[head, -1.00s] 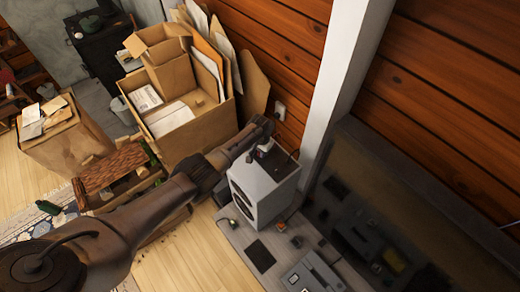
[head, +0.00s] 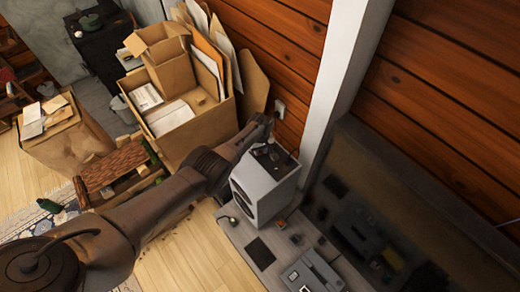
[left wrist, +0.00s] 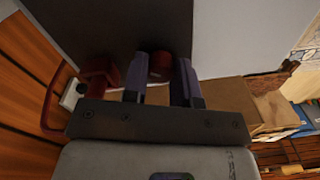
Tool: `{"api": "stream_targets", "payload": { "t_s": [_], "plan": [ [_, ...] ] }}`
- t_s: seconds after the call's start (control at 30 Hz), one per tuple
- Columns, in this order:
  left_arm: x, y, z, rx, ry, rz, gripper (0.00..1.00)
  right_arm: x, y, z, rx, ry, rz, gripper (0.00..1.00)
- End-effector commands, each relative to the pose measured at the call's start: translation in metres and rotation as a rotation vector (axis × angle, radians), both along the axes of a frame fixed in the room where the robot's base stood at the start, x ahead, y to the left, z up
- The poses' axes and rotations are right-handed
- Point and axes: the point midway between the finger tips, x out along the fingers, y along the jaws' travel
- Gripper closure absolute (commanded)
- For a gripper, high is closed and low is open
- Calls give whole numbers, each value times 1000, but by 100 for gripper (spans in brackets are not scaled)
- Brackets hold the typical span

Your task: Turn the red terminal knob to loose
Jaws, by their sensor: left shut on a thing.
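The white speaker-like box (head: 262,196) stands on the grey desk, with its dark-disc front toward the lower left. My left gripper (head: 262,136) reaches along its far upper edge, and its fingertips are hard to make out there. In the left wrist view, my left gripper (left wrist: 160,78) has its two fingers on either side of a small dark red knob (left wrist: 159,66), shut on it. The knob sits at the edge of a dark panel (left wrist: 115,25). Whether it is tight or loose cannot be seen. My right gripper is in neither view.
A second dark red part (left wrist: 98,74) lies left of the fingers, with a red cable looping down beside a white outlet (left wrist: 72,94). Cardboard boxes (head: 190,137) stand behind the arm. A white post (head: 345,75) rises right of the box. A dark screen (head: 385,190) stands right.

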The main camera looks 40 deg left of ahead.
Motion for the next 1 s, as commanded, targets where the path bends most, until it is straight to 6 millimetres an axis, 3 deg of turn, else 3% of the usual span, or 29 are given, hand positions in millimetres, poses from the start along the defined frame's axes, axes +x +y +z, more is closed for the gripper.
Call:
{"api": "stream_targets", "payload": {
  "t_s": [0.5,1.0],
  "plan": [
    [1,0,2,-2,0,433,97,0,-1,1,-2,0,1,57],
    [1,0,2,-2,0,613,97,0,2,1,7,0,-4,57]
  ]
}}
